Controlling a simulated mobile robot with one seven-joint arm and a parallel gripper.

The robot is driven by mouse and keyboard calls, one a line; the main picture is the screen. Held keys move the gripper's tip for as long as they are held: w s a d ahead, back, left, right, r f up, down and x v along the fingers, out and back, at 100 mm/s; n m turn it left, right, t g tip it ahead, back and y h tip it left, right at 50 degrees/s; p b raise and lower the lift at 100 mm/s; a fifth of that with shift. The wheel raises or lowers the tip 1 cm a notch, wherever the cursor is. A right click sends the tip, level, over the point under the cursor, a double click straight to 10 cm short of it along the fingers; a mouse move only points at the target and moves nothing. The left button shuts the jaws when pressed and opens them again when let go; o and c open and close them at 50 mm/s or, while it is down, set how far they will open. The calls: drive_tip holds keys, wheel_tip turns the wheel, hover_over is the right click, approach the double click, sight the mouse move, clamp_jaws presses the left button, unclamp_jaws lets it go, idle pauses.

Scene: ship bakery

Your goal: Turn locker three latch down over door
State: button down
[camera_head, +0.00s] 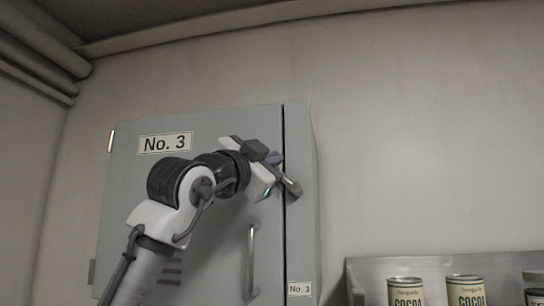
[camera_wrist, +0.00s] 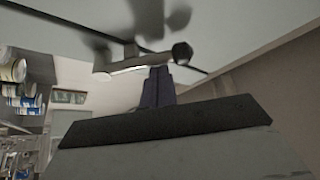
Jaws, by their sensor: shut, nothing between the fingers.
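Locker three (camera_head: 215,118) is a pale grey-green cabinet with a "No. 3" plate, and its door looks shut against the frame. The latch (camera_head: 291,187) is a short metal bar at the door's right edge, tilted in the head view and partly hidden by my gripper. In the wrist view the latch (camera_wrist: 135,66) lies across the door seam with a dark round end at right. My gripper (camera_head: 274,158) is shut and empty beside the latch. Its purple fingertips (camera_wrist: 158,82) are right at the bar in the wrist view; I cannot tell whether they touch it.
A vertical door handle (camera_head: 252,260) is below my gripper. A metal shelf (camera_head: 358,268) with cocoa tins (camera_head: 465,291) stands at lower right. Pipes (camera_head: 240,22) run along the ceiling. The wall right of the locker is clear above the shelf.

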drive_tip(key=shift+f, duration=0.1)
drive_tip(key=shift+a+f+n+t+y+b, duration=0.15)
drive_tip(key=shift+n+t+y+b, duration=0.3)
drive_tip(key=shift+n+b, duration=0.4)
drive_tip(key=shift+a+f+n+t+y+b, duration=0.1)
drive_tip(key=shift+n+t+y+b, duration=0.25)
drive_tip(key=shift+n, duration=0.6)
drive_tip(key=f+n+t+y+b, duration=0.1)
drive_tip(key=n, duration=0.1)
drive_tip(key=a+f+n+t+y+b, duration=0.1)
drive_tip(key=n+y+b, duration=0.1)
drive_tip(key=n, duration=0.1)
drive_tip(key=f+n+y+b, duration=0.1)
drive_tip(key=n+b, duration=0.1)
drive_tip(key=n, duration=0.1)
drive_tip(key=shift+w+a+f+t+y, duration=0.25)
drive_tip(key=shift+a+t+y, duration=0.15)
drive_tip(key=shift+f, duration=0.1)
